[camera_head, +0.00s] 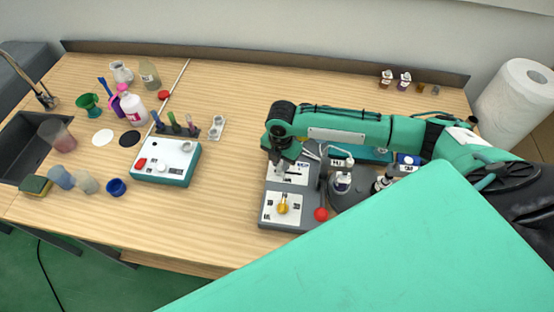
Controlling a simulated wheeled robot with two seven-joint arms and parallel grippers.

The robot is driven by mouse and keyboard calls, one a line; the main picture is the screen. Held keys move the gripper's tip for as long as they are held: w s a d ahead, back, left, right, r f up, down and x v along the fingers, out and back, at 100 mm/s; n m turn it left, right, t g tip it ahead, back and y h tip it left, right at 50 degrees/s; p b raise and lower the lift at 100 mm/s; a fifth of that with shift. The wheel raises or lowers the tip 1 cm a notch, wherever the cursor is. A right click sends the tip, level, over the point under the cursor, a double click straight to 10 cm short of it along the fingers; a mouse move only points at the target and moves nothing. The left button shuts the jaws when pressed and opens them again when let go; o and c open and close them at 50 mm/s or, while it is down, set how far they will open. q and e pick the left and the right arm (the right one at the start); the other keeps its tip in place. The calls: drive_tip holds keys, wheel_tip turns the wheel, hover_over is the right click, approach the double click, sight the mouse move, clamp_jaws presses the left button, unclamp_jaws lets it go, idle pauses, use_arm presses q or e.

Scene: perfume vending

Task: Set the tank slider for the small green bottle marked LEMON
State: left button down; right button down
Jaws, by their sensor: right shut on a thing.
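The grey machine (270,217) stands at the front of the table, with two white panels, a yellow knob (282,206) and a red ball (321,214). My right gripper (282,170) points down over its rear panel (297,172). It is shut on what seems to be the tank slider, which the fingers hide. The slider's setting cannot be read. A small white-labelled bottle (342,182) stands right of the machine, under my arm. I cannot pick out a green bottle marked LEMON; bottle labels are too small to read. My left gripper is not in view.
A white and teal box (163,177) with buttons stands left of the machine. Cups, a sponge (36,186) and a sink (27,140) are at far left. Small bottles (404,80) line the back right. A paper roll (518,100) stands at right. The middle back is clear.

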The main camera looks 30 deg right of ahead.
drive_tip(key=shift+s+d+r+p, duration=0.15)
drive_tip(key=shift+s+d+p, duration=0.15)
drive_tip(key=shift+s+d, duration=0.55)
drive_tip(key=shift+d, duration=0.25)
drive_tip(key=shift+w+a, duration=0.1)
